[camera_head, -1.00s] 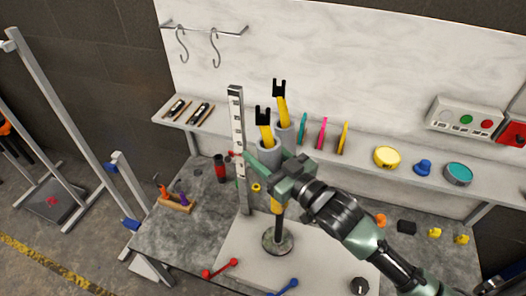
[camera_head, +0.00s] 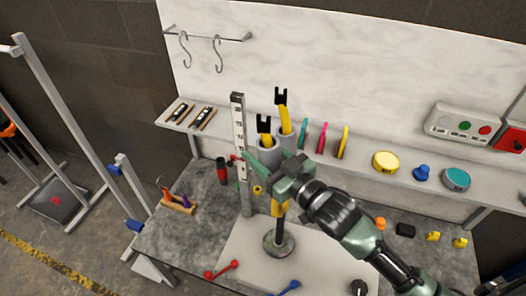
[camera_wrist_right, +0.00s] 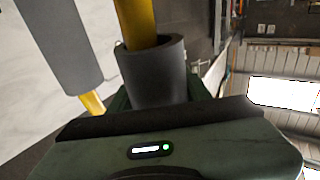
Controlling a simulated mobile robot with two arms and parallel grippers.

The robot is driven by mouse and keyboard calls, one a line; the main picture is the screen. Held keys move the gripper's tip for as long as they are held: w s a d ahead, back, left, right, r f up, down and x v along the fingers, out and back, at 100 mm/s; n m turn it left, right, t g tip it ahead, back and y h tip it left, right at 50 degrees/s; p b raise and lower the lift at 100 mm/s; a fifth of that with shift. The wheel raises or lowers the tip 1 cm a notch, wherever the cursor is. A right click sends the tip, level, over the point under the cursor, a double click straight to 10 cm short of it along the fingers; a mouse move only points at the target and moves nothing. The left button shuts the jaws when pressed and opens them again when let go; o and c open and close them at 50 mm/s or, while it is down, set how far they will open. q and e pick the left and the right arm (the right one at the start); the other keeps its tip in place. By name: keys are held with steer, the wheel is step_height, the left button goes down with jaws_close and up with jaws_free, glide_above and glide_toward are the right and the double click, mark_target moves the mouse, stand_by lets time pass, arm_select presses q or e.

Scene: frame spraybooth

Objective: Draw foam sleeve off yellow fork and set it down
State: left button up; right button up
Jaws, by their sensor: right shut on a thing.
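Two yellow forks with black tips stand side by side: the nearer fork (camera_head: 264,126) and the farther fork (camera_head: 282,98). My right gripper (camera_head: 272,166) is shut on one sleeve, apparently the nearer one. In the right wrist view, the held sleeve (camera_wrist_right: 155,75) is around a yellow shaft (camera_wrist_right: 137,22). The other sleeve (camera_wrist_right: 58,45) is at left, with yellow below it. The jaws hide the held sleeve's lower part. My left gripper is not in view.
A black post on a round base (camera_head: 279,244) stands below the gripper on a pale board (camera_head: 320,258). An upright scale (camera_head: 239,130) stands close left. A shelf (camera_head: 365,174) with discs and coloured tools runs behind. The board's front has small red and blue tools.

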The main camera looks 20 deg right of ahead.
mark_target(258, 143)
steer(key=shift+w+a+r+p, duration=0.1)
steer(key=shift+a+r+p, duration=0.05)
steer(key=shift+r+p, duration=0.45)
steer(key=shift+a+r+p, duration=0.15)
steer(key=shift+r+p, duration=0.25)
steer(key=shift+r, duration=0.4)
steer(key=shift+r, duration=0.15)
steer(key=shift+w+a+r+p, duration=0.1)
steer(key=shift+w+r+p, duration=0.1)
steer(key=shift+r+p, duration=0.35)
steer(key=shift+w+r+p, duration=0.15)
steer(key=shift+r+p, duration=0.4)
steer(key=shift+a+r, duration=0.1)
steer(key=shift+r, duration=0.2)
steer(key=shift+a+r, duration=0.25)
steer(key=shift+d+r, duration=0.1)
steer(key=shift+r, duration=0.1)
